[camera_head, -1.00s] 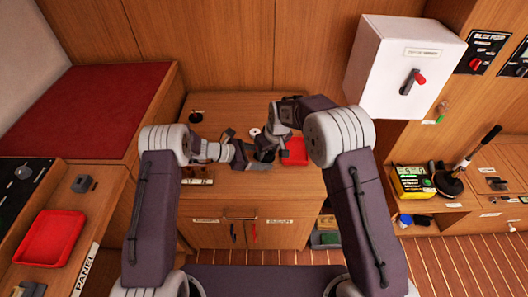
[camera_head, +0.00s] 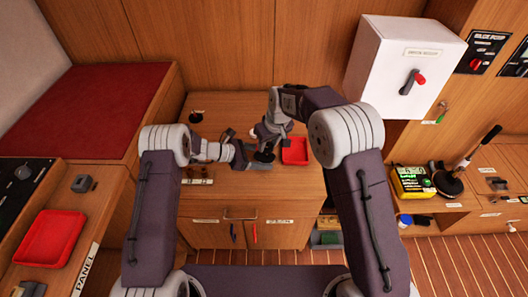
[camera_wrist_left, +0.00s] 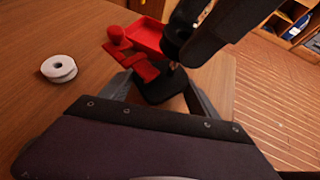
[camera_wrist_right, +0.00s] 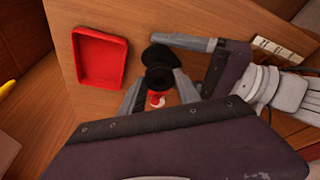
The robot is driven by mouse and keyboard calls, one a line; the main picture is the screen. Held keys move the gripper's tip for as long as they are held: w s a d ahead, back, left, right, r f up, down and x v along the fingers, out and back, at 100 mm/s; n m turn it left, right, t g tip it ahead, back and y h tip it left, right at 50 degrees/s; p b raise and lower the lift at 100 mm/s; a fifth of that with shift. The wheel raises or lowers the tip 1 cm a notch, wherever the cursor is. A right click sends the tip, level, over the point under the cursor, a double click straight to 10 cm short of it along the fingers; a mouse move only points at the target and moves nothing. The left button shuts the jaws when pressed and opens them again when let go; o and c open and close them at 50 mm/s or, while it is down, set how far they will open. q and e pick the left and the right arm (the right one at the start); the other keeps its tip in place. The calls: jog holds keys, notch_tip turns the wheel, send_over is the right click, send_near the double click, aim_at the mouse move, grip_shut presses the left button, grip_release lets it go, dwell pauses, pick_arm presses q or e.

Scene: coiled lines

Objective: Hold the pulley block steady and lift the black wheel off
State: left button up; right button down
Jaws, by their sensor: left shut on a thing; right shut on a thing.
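The pulley block (camera_wrist_left: 160,90) shows in the left wrist view as a black base with red parts beside and above it. My left gripper (camera_wrist_left: 158,98) is shut on its base at the counter. The black wheel (camera_wrist_left: 176,42) is just above the block in that view, beside my dark right gripper. In the right wrist view the black wheel (camera_wrist_right: 159,79) sits between the fingertips of my right gripper (camera_wrist_right: 158,92), with a red and white bit below it. I cannot tell whether the wheel is clear of the block. In the head view both grippers meet around a dark shape (camera_head: 264,156).
A red tray (camera_head: 294,151) lies just right of the grippers on the wooden counter. A white wheel (camera_wrist_left: 59,69) lies on the counter to the left in the left wrist view. A white switch box (camera_head: 403,65) hangs at the right. Another red tray (camera_head: 50,238) is far left.

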jog(key=shift+r, duration=0.1)
pick_arm(q)
jog(key=o, duration=1)
jog(key=shift+o, duration=0.2)
jog(key=v, duration=1.2)
jog(key=shift+f, duration=0.1)
